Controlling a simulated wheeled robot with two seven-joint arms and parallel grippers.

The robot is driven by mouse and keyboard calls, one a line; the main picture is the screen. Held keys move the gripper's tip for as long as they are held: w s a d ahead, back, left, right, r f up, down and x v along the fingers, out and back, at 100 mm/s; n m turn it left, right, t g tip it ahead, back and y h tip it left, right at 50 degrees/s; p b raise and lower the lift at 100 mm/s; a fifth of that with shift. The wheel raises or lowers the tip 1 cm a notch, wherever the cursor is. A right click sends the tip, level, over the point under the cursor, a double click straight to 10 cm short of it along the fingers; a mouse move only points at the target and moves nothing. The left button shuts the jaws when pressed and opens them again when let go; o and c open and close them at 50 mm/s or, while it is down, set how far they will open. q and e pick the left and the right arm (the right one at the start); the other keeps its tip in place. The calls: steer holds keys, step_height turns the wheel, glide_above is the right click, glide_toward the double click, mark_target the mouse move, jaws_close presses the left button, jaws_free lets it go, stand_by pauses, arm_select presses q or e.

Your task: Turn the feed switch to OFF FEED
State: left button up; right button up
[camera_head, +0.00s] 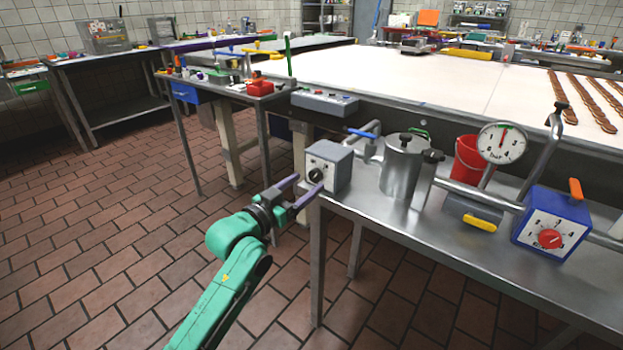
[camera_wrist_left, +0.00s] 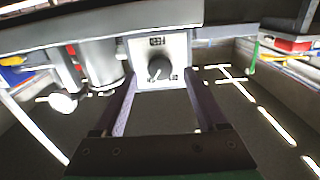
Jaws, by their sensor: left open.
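The feed switch is a grey box with a white face and a black round knob (camera_head: 316,175), at the left corner of the steel table. My right gripper is not in view.
On the steel table (camera_head: 440,235) stand a metal pot (camera_head: 402,168), a red bucket (camera_head: 468,155), a pressure gauge (camera_head: 501,143) and a blue box with a red dial (camera_head: 550,238). A blue-handled valve (camera_head: 363,134) is just behind the switch. The tiled floor (camera_head: 110,230) to the left is clear.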

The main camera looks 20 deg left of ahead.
mark_target(314, 178)
arm_select(q)
steer(key=x, duration=0.3)
steer(key=shift+w, duration=0.15)
jaws_close()
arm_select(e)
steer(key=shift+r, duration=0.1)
